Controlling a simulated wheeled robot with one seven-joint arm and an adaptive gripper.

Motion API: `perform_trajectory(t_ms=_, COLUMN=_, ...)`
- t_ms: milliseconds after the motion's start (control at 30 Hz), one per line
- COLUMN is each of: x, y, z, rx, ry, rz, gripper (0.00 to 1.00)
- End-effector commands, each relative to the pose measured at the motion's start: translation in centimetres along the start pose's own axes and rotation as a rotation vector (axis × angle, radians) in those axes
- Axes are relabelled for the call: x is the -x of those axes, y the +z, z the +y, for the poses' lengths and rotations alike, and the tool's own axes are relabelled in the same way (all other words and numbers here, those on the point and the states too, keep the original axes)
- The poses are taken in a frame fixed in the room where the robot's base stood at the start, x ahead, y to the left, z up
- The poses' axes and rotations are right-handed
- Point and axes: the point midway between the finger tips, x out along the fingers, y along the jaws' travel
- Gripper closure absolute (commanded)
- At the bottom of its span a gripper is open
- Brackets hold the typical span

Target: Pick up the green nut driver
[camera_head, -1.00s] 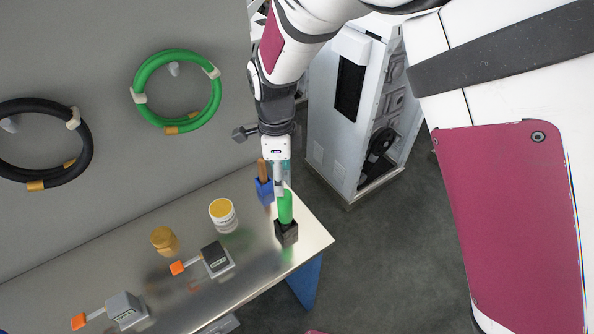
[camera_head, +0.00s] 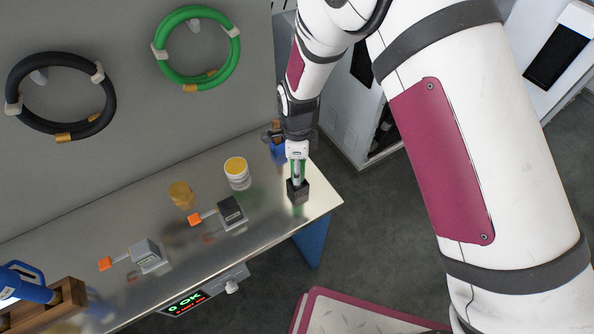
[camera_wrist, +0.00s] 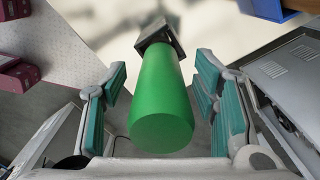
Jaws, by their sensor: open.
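The green nut driver (camera_wrist: 161,95) stands upright with its lower end in a small black holder (camera_head: 298,190) near the right end of the metal bench. In the wrist view its green handle lies between the teal-padded fingers of my gripper (camera_wrist: 160,105), with a visible gap on each side. The fingers are open and do not appear to touch the handle. In the head view my gripper (camera_head: 297,172) is right above the holder and covers most of the driver; a strip of green shows beside the fingers. The black holder also shows in the wrist view (camera_wrist: 158,33).
A blue holder (camera_head: 278,152) stands just behind on the bench (camera_head: 165,240). A white tub with a yellow top (camera_head: 237,174), a yellow jar (camera_head: 181,195) and grey devices with orange ends (camera_head: 232,211) stand to the left. A white cabinet (camera_head: 352,125) is behind right.

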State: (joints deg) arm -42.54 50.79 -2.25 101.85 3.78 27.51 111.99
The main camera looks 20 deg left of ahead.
Motion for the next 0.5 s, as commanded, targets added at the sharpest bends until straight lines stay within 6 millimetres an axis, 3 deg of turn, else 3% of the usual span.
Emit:
perform_trajectory(t_ms=233, x=-0.10, y=0.03, z=-0.07, rx=0.000, ry=-0.002, rz=-0.001, gripper=0.48)
perform_trajectory(t_ms=467, x=-0.09, y=0.02, z=-0.06, rx=0.000, ry=-0.001, rz=-0.001, gripper=1.00)
perform_trajectory(t_ms=500, x=-0.09, y=0.02, z=-0.06, rx=0.000, ry=-0.001, rz=-0.001, gripper=1.00)
